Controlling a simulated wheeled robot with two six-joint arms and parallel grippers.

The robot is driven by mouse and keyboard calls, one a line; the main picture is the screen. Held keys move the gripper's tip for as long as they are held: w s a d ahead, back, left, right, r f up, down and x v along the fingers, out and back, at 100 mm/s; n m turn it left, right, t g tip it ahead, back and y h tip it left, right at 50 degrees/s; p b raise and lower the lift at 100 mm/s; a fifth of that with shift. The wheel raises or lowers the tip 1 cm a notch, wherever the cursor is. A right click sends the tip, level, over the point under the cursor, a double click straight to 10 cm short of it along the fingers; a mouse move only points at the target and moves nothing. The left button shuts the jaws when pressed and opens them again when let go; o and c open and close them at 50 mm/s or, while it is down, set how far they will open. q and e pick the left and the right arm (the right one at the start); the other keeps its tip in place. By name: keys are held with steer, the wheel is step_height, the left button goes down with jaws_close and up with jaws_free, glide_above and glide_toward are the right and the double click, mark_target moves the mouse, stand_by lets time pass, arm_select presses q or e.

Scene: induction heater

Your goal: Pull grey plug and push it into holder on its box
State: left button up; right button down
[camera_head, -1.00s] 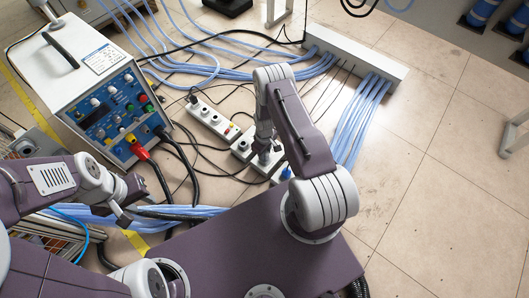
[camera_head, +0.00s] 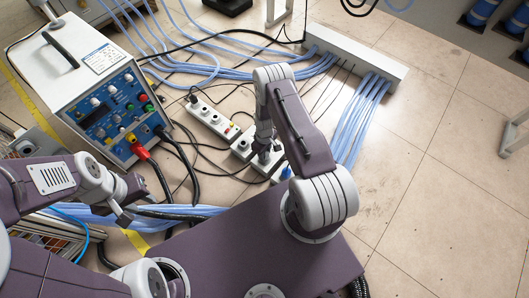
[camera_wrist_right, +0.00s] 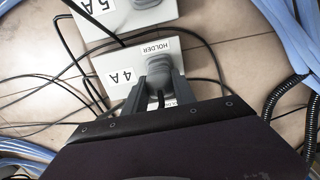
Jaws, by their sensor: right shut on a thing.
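In the right wrist view my right gripper (camera_wrist_right: 158,88) points down at a white box (camera_wrist_right: 112,68) marked "4A". Its fingers are shut on a grey plug (camera_wrist_right: 160,66), with a black cable between them. The plug is at the box, beside a "HOLDER" label (camera_wrist_right: 155,47); a second label is partly hidden by the gripper. How deep the plug sits cannot be told. In the head view my right gripper (camera_head: 264,152) is over the row of boxes and hides the plug. My left gripper (camera_head: 123,214) hangs empty at the lower left, far from the boxes; its opening is unclear.
Another box (camera_wrist_right: 135,15) marked "5A" adjoins in the wrist view. A white power unit (camera_head: 85,85) with red and black cables stands left. Blue hoses (camera_head: 362,120) run from a white floor duct (camera_head: 350,52). Thin black cables cross the floor.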

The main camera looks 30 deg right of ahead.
steer(key=shift+f+b, duration=0.5)
steer(key=shift+f, duration=0.15)
stand_by(0.8)
steer(key=c, duration=0.9)
jaws_free()
steer(key=shift+c, duration=0.2)
step_height(320, 180, up, 9)
steer(key=p, duration=0.6)
steer(key=shift+r, duration=0.1)
